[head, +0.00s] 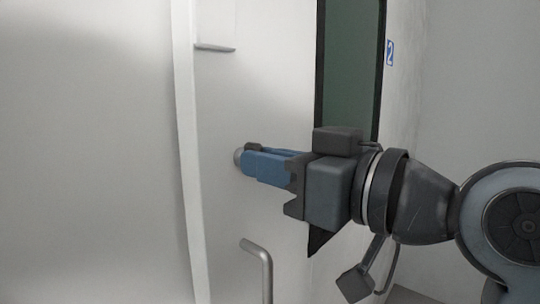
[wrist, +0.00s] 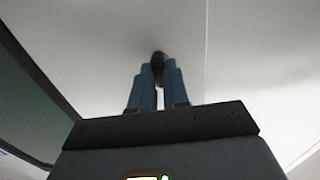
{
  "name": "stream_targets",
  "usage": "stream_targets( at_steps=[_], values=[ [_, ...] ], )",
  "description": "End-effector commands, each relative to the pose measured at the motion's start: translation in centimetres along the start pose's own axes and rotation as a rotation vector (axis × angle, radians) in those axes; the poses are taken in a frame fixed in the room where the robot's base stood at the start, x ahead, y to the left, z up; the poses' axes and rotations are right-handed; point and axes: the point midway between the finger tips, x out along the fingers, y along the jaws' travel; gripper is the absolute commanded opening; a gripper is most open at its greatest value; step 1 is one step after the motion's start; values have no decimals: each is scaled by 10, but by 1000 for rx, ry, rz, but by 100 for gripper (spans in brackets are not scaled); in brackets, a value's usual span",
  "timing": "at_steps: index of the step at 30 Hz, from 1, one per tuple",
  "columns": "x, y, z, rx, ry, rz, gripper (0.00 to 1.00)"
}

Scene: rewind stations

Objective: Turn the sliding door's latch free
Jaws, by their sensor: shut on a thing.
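The sliding door (head: 285,60) is a pale panel with a dark-framed green window. The latch (head: 239,156) is a small grey round piece on the door's face, mostly hidden by my fingers. My gripper (head: 248,158) has blue fingers and is shut on the latch. In the wrist view, the gripper (wrist: 158,72) has its fingertips closed around a dark part of the latch (wrist: 158,60) against the pale door surface. How far the latch is turned cannot be told.
A grey bar handle (head: 262,262) stands out from the door below my gripper. A small ledge-like piece (head: 215,47) is above left. A blue sign (head: 389,52) is on the wall right of the green window (head: 350,70). A pale vertical edge (head: 187,150) runs at left.

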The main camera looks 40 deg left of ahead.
Motion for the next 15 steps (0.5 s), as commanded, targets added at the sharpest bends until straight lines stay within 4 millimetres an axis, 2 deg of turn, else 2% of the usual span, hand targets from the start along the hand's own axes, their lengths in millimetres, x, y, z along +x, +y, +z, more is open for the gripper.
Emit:
stream_targets(
  at_steps=[14, 15],
  values=[
    [0, 0, 3, 19, -5, -1, 0],
    [0, 0, 3, 19, -5, -1, 16]
  ],
)
